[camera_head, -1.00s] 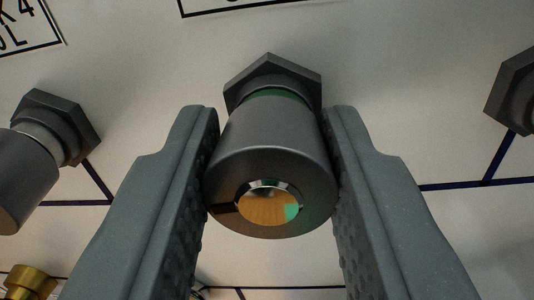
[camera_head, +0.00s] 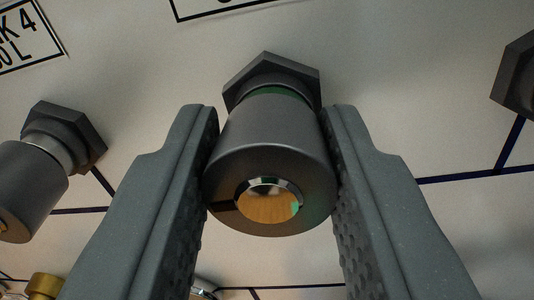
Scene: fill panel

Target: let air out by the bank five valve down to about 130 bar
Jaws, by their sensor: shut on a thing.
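A dark grey cylindrical valve knob (camera_head: 272,140) with a hex nut (camera_head: 290,72) behind it and a green ring at its neck sticks out of the pale panel in the middle of the view. Its end has a shiny round orange and green centre. My gripper (camera_head: 270,165) is shut on this knob, one finger on each side. No label for this knob is readable, so I cannot confirm it is the bank five valve. No pressure gauge reading is in view.
Another grey knob (camera_head: 32,185) stands at the left, beneath a partly cut-off label (camera_head: 25,38) ending in "K 4". A hex nut (camera_head: 518,75) sits at the right edge. A brass fitting (camera_head: 43,286) is at the lower left. Dark lines run across the panel.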

